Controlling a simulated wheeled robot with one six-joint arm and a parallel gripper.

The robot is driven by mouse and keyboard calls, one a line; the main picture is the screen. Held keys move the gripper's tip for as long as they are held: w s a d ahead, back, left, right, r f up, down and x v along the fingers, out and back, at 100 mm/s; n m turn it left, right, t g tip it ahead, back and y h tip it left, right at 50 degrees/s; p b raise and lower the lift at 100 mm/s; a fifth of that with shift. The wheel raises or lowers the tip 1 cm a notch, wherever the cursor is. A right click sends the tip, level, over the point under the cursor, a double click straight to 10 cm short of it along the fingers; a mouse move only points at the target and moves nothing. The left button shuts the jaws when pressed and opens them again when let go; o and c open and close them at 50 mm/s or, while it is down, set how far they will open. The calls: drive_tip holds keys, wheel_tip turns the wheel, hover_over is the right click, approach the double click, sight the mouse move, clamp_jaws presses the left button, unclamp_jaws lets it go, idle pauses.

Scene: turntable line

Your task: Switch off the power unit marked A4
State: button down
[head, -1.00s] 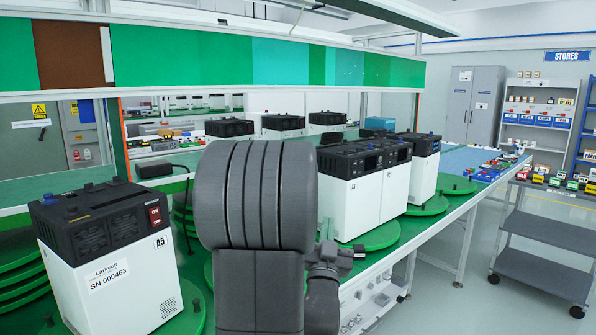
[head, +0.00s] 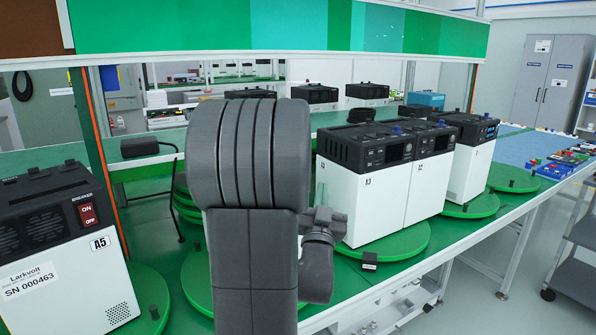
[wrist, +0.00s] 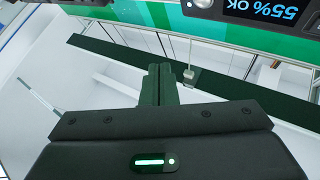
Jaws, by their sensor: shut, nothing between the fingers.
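No unit marked A4 can be read in either view; my arm hides the stretch of bench between the units marked A5 and A3. The A5 unit (head: 75,265) stands at the left, white with a black top and a red ON/OFF breaker switch (head: 88,214) on its front. The A3 unit (head: 362,195) stands right of my arm, side by side with another white unit (head: 428,185). My gripper (wrist: 160,84) shows in the wrist view, its fingers shut and empty. Part of a device with a lit display reading 55% OK (wrist: 262,12), upside down, shows at the top right there.
Green turntable discs (head: 395,246) carry the units along the green bench. Another unit (head: 470,165) stands further right.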

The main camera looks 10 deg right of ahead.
drive_tip(key=w+a+p, duration=0.2)
drive_tip(key=w+a, duration=0.1)
drive_tip(key=w, duration=0.5)
drive_tip(key=shift+w, duration=0.15)
idle(0.4)
drive_tip(key=shift+w+a+b, duration=0.25)
drive_tip(key=shift+w+b, duration=0.45)
drive_tip(key=shift+b, duration=0.15)
idle(2.3)
drive_tip(key=shift+s, duration=0.15)
drive_tip(key=shift+s+d+b, duration=0.25)
drive_tip(key=shift+s+b, duration=0.3)
drive_tip(key=shift+b, duration=0.2)
